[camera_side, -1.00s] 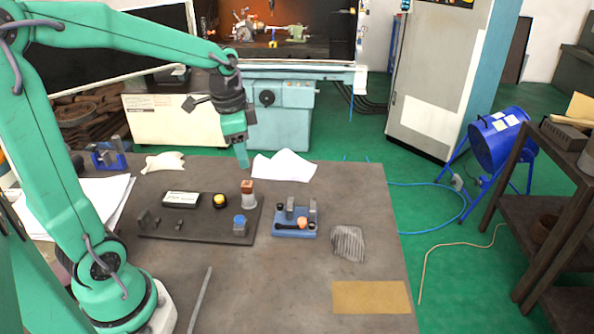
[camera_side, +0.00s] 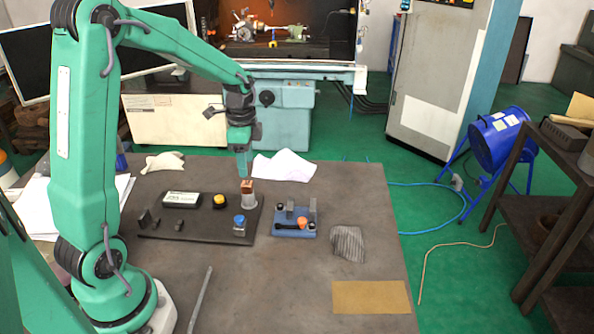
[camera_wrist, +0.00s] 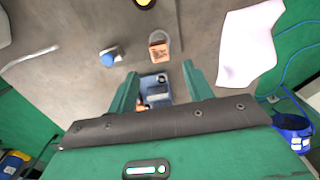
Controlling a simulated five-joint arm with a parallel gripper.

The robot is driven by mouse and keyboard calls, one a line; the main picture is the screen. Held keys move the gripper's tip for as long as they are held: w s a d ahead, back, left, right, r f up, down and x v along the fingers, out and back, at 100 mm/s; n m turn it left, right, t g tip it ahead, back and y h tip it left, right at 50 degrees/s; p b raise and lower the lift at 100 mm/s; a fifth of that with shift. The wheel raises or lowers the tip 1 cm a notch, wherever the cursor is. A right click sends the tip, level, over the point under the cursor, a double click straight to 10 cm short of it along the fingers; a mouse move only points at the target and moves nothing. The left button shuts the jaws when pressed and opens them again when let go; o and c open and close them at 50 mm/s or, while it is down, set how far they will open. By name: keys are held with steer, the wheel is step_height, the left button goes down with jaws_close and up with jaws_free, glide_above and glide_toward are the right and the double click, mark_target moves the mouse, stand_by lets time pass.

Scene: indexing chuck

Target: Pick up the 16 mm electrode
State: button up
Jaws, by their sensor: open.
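The electrode appears to be a copper-coloured block (camera_side: 247,186) standing upright on a pale grey round holder (camera_side: 249,201) at the back right of the dark plate. Its size marking is not readable. The copper block also shows in the wrist view (camera_wrist: 158,50), just beyond the fingertips. My gripper (camera_side: 243,174) points down close above and slightly behind the block in the side view. In the wrist view my gripper (camera_wrist: 160,76) has its two green fingers wide apart with nothing gripped. Whether a fingertip touches the block cannot be told.
The dark plate (camera_side: 195,236) also carries a yellow button (camera_side: 219,200), a blue-topped part (camera_side: 239,223) and a white-labelled box (camera_side: 181,199). A blue fixture (camera_side: 295,222) with upright grey jaws stands right of it. White paper (camera_side: 285,166) lies behind. The front table is mostly clear.

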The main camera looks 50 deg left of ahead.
mark_target(247, 183)
steer(key=shift+s+a+f, duration=0.1)
steer(key=shift+f, duration=3.15)
jaws_close()
steer(key=shift+r, duration=0.2)
steer(key=shift+r, duration=0.55)
steer(key=r, duration=0.3)
steer(key=shift+d+r, duration=0.1)
steer(key=shift+d, duration=0.15)
steer(key=s+d+r, duration=0.2)
steer(key=d+r, duration=0.4)
steer(key=d, duration=0.5)
steer(key=shift+r, duration=0.25)
